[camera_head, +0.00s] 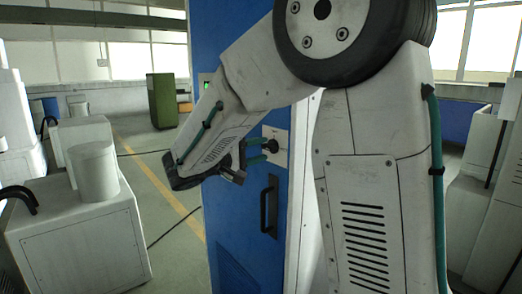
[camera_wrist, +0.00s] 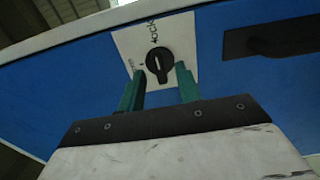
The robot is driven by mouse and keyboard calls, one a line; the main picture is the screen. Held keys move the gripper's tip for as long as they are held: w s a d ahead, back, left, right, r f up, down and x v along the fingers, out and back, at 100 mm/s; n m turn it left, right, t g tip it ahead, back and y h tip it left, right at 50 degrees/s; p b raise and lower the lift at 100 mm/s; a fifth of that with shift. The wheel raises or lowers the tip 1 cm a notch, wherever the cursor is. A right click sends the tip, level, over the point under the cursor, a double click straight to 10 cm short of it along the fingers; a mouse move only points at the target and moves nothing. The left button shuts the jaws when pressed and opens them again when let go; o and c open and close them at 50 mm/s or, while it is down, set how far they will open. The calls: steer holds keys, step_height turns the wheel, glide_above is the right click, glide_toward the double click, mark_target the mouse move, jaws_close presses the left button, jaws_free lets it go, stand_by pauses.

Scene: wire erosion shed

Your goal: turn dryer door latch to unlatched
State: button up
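The dryer door latch is a black rotary knob (camera_wrist: 159,66) on a white label plate (camera_wrist: 183,38), fixed to the blue door (camera_wrist: 87,72). The plate carries dark lettering, partly readable as "lock" near the top. My gripper (camera_wrist: 162,82) has two green fingers spread apart, one on each side of the lower part of the knob. Whether the fingers touch the knob cannot be told. In the head view my gripper (camera_head: 257,150) is close in front of the plate (camera_head: 276,143), and the knob (camera_head: 270,145) shows at the fingertips.
A black door handle (camera_head: 269,205) stands out below the plate; it also shows at the right of the wrist view (camera_wrist: 272,42). White machines (camera_head: 80,225) stand at the left, with a green cabinet (camera_head: 162,100) farther back. Open floor lies between them and the blue cabinet.

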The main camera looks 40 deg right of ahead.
steer(key=shift+d, duration=0.65)
jaws_close()
